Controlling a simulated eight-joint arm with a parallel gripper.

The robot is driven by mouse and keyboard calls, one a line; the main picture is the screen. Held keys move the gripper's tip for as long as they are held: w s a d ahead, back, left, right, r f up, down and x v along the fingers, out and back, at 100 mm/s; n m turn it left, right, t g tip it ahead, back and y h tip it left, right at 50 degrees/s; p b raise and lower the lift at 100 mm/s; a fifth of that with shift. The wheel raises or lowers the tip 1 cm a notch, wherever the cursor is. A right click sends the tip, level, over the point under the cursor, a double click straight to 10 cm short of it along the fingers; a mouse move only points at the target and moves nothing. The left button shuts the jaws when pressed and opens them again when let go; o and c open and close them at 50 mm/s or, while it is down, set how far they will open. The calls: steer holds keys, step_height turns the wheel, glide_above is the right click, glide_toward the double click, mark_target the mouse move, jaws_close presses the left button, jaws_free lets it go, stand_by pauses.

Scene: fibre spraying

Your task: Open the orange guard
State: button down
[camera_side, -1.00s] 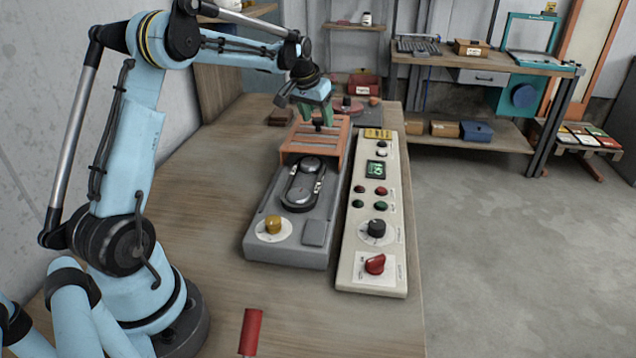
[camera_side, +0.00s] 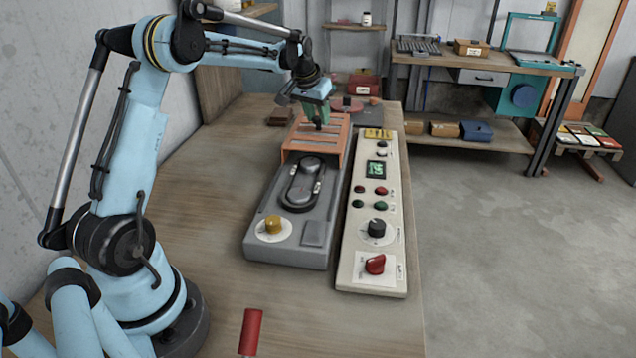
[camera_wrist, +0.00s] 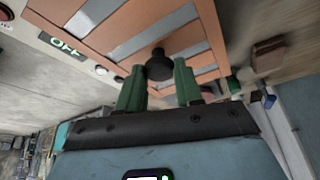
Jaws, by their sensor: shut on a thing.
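The orange guard (camera_side: 340,134) is a slatted cover over the far end of a grey machine (camera_side: 268,212), in the side view. It also fills the top of the wrist view (camera_wrist: 108,38). A black knob (camera_wrist: 158,62) stands on its top. My gripper (camera_side: 319,122) is above the guard, pointing down. In the wrist view, its green fingers (camera_wrist: 159,72) are on either side of the knob and shut on it. The fingers partly hide the knob in the side view.
A cream control panel (camera_side: 352,230) with buttons and dials stands close along the machine's right side. A yellow knob (camera_side: 273,224) is on the machine's near end. A red-handled object (camera_side: 252,328) is at the front.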

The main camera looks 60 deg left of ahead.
mark_target(310, 131)
steer(key=shift+w+a, duration=1.15)
steer(key=shift+w, duration=0.1)
steer(key=c, duration=0.8)
jaws_free()
steer(key=shift+o, duration=0.2)
steer(key=shift+r, duration=0.15)
steer(key=v, duration=1.2)
steer(key=shift+s, duration=0.15)
